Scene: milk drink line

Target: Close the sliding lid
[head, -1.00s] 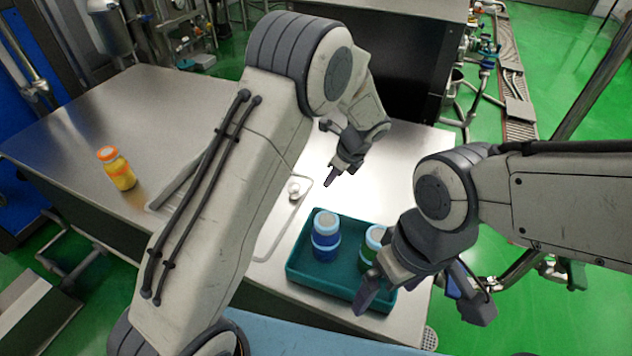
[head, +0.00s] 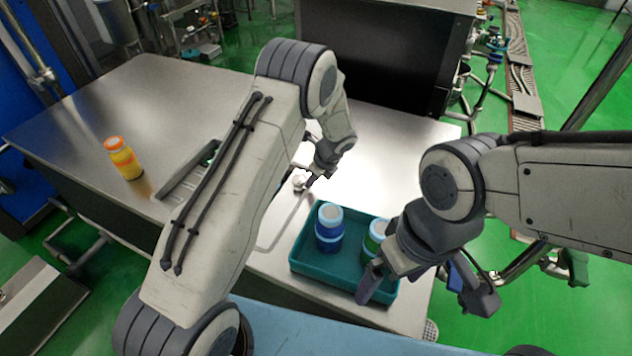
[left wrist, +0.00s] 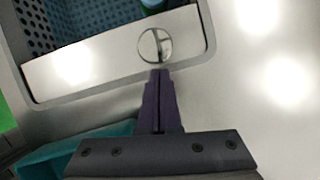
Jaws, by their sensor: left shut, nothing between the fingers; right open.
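The sliding lid (left wrist: 95,55) is a bare metal panel with a round knob (left wrist: 155,45). In the left wrist view it covers part of an opening, and a blue perforated basket (left wrist: 95,14) shows in the uncovered part. In the head view the knob (head: 299,180) shows beside my left gripper (head: 308,184), while my left arm hides most of the lid. My left gripper (left wrist: 158,74) is shut and empty, its tips right at the knob's edge; contact is unclear. My right gripper (head: 425,290) is open near the front right of the teal tray.
The teal tray (head: 325,280) holds a blue jar (head: 329,228) and a green jar (head: 374,236) to the right of the lid. An orange-yellow bottle (head: 123,160) stands on the left of the metal table (head: 90,115). The table's back right is clear.

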